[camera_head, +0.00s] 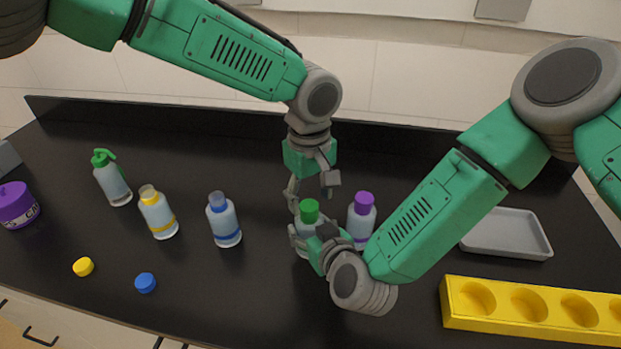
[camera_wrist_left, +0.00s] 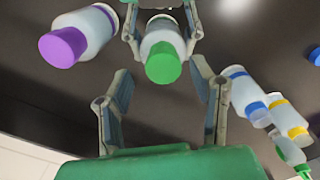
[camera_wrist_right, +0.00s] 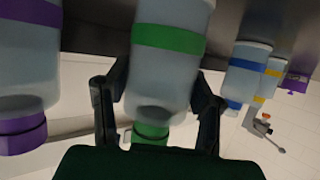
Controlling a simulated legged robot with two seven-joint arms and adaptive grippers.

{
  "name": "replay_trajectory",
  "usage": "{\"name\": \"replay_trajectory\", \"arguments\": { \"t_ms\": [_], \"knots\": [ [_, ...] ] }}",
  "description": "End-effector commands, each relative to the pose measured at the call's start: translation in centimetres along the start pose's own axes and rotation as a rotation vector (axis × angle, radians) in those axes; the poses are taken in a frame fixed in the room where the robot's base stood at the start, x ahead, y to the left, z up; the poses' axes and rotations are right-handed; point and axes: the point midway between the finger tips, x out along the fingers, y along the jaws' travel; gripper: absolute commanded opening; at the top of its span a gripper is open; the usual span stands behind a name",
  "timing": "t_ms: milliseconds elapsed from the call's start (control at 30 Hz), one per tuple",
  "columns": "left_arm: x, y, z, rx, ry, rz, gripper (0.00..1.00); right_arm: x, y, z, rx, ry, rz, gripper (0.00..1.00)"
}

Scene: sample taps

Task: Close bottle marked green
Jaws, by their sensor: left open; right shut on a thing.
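The bottle marked green (camera_head: 305,247) stands upright on the black table, with a green cap (camera_head: 309,211) on its top. Its green band (camera_wrist_right: 168,40) shows in the right wrist view. My right gripper (camera_head: 306,238) is shut around the body of this bottle. My left gripper (camera_head: 312,193) is open and empty, pointing down just above the green cap. In the left wrist view the cap (camera_wrist_left: 163,65) lies just beyond and between its open fingers (camera_wrist_left: 160,95). I cannot tell how tightly the cap sits.
A purple-capped bottle (camera_head: 362,215) stands close on the right. Blue (camera_head: 224,222) and yellow (camera_head: 158,214) bottles and a green spray bottle (camera_head: 112,180) stand left. Loose yellow (camera_head: 83,266) and blue (camera_head: 146,283) caps lie in front. A grey tray (camera_head: 508,236) and yellow rack (camera_head: 540,325) are right.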

Motion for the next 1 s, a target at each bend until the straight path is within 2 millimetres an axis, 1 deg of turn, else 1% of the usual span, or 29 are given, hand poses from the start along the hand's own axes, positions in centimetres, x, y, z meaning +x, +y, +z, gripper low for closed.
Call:
{"name": "replay_trajectory", "arguments": {
  "t_ms": [33,200,533,567,600,667,700,867,967,1000],
  "knots": [
    [0.7,0.0,0.0,-0.001,-0.003,0.0,0.5,0.0,0.0,-0.1,0.0,0.002,0.0,0.0],
    [2.0,0.0,0.0,-0.001,-0.001,0.001,0.5,0.0,0.0,-0.1,0.0,0.002,0.0,0.0],
    [2.2,0.0,0.0,0.0,0.001,0.001,0.5,0.0,0.0,-0.1,0.0,0.002,0.0,0.0],
    [2.2,0.0,0.0,0.0,0.001,0.001,0.4,0.0,0.0,-0.1,0.0,0.002,0.0,0.0],
    [2.2,0.0,0.0,0.0,0.0,0.001,0.26,0.0,0.0,-0.1,0.0,0.002,0.0,0.0],
    [2.2,0.1,0.0,0.0,0.001,0.002,0.05,0.0,0.0,-0.1,0.0,0.002,-0.001,0.0],
    [2.2,0.1,0.0,0.0,0.0,0.002,0.0,0.0,-0.1,-0.1,0.0,0.002,-0.001,0.0],
    [2.1,0.1,0.1,0.019,0.001,0.003,0.0,-0.1,-0.2,-0.1,-0.001,0.001,-0.004,0.0],
    [2.1,0.1,0.1,0.105,0.002,0.003,0.0,-0.1,-0.2,-0.1,-0.001,0.001,-0.005,0.0],
    [2.1,0.1,0.1,0.16,0.003,0.003,0.0,-0.1,-0.3,-0.1,-0.001,0.001,-0.006,0.0]
  ]
}}
